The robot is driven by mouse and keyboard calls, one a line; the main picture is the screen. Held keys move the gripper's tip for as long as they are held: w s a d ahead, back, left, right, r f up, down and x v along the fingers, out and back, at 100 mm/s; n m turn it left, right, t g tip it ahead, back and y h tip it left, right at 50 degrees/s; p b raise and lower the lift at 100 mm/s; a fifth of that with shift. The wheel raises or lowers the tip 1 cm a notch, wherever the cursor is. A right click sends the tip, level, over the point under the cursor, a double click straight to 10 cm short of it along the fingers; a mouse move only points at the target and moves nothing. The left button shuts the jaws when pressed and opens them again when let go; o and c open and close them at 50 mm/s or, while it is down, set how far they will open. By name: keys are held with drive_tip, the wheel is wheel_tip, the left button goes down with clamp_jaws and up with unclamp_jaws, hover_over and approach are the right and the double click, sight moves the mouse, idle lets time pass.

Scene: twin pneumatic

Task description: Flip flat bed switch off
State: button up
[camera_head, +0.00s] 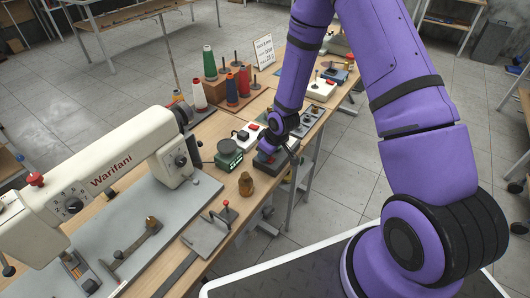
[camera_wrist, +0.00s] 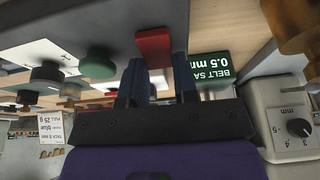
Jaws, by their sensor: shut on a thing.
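My gripper (camera_head: 268,152) is low over a dark grey switch box (camera_head: 272,170) near the front edge of the bench in the head view. In the wrist view my gripper (camera_wrist: 158,78) has its two dark fingers either side of a red switch part (camera_wrist: 152,45) and is shut on it. The red part juts from the grey box, whose wall also shows in the wrist view (camera_wrist: 100,20). I cannot read which machine this switch is marked for. The fingertips are partly hidden in the head view.
A white sewing machine (camera_head: 110,165) fills the left of the bench. A green-labelled gauge (camera_head: 229,153) and a brass piece (camera_head: 246,184) stand left of my gripper. Thread cones (camera_head: 210,62) stand behind. In the wrist view a dial (camera_wrist: 298,127) is at right.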

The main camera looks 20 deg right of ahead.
drive_tip(key=shift+s, duration=0.1)
drive_tip(key=o, duration=0.9)
drive_tip(key=shift+r, duration=0.1)
drive_tip(key=v, duration=1)
drive_tip(key=shift+s+d+r, duration=0.1)
drive_tip(key=shift+s+r, duration=0.05)
drive_tip(key=shift+r, duration=0.05)
drive_tip(key=shift+r, duration=0.1)
